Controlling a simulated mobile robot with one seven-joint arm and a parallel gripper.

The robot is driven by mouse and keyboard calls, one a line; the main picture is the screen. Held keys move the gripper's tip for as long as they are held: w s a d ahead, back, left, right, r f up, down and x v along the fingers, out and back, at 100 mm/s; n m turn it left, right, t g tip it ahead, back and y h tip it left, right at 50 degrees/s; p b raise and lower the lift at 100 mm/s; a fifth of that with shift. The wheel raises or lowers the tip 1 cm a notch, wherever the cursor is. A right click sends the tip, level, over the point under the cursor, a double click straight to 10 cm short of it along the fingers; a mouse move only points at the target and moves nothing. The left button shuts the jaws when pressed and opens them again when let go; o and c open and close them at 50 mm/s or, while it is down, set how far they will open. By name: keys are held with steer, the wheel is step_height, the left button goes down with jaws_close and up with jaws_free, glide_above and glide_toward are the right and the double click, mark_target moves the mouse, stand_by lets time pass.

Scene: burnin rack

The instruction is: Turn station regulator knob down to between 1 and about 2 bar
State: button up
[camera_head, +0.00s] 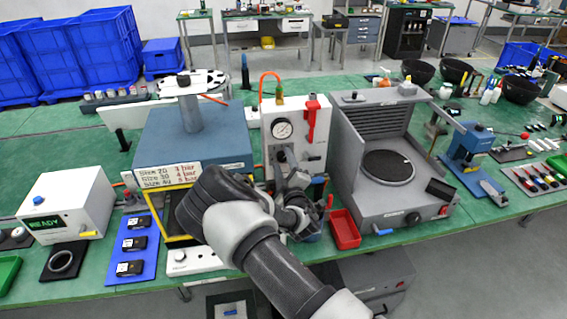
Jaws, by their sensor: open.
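The station regulator is a pale upright panel (316,146) with a round white pressure gauge (282,129) on its upper front. The gauge needle is too small to read. My gripper (287,160) is in front of the panel, just below the gauge, with its jaws open. It covers the area where the knob would be, so I cannot clearly make out the knob or tell whether the jaws touch it. A red lever (311,120) is on the panel's upper right, and an orange hose (270,76) loops over its top.
A grey machine with a round dark plate (387,167) stands close on the right. A red bin (344,229) sits at the bench front. A READY box (82,200) stands left.

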steer(key=shift+c, duration=0.2)
steer(key=c, duration=1)
steer(key=shift+f+n+b, duration=0.15)
steer(key=shift+n+b, duration=0.15)
steer(key=shift+b, duration=0.2)
steer(key=n+b, duration=0.2)
steer(key=b, duration=0.1)
steer(key=shift+f+n, duration=0.15)
steer(key=shift+n, duration=0.15)
steer(key=n+b, duration=1)
steer(key=n, duration=0.1)
steer(key=shift+n, duration=0.4)
steer(key=shift+n+b, duration=1.25)
steer(key=shift+n, duration=0.55)
steer(key=shift+r, duration=0.2)
